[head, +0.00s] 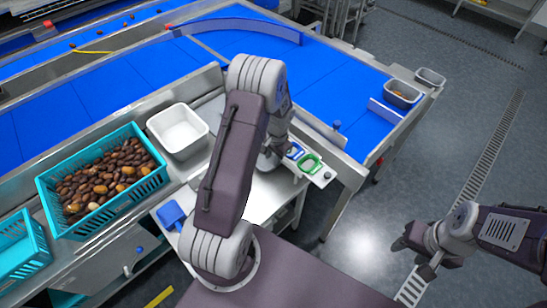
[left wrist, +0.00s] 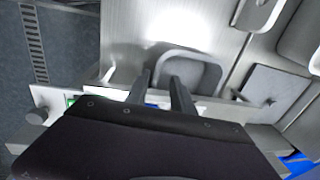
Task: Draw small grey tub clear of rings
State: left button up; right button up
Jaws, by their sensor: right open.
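The small grey tub (left wrist: 190,72) stands on the metal table in the left wrist view, beside the ring board. In the head view the tub (head: 267,162) is mostly hidden behind my left arm. The board (head: 326,176) carries a blue ring (head: 295,151) and a green ring (head: 309,163). My left gripper (left wrist: 161,74) has its two fingers apart at the tub's near left side, one beside the wall and one over the tub; contact cannot be told. In the head view the left gripper (head: 281,146) is partly hidden. My right gripper (head: 413,257) is open and empty above the floor.
A white tub (head: 178,112) and a teal crate of dates (head: 46,204) stand left of my left arm. A blue scoop (head: 171,214) lies nearby. Grey tubs (head: 402,84) sit at the blue conveyor's right end.

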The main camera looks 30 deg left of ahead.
aim_at(271, 167)
pick_arm(q)
jog(key=f, duration=0.6)
jog(key=a+f, duration=0.1)
jog(key=f, duration=0.2)
jog(key=shift+w+a, duration=0.1)
grip_shut()
dwell(1.4)
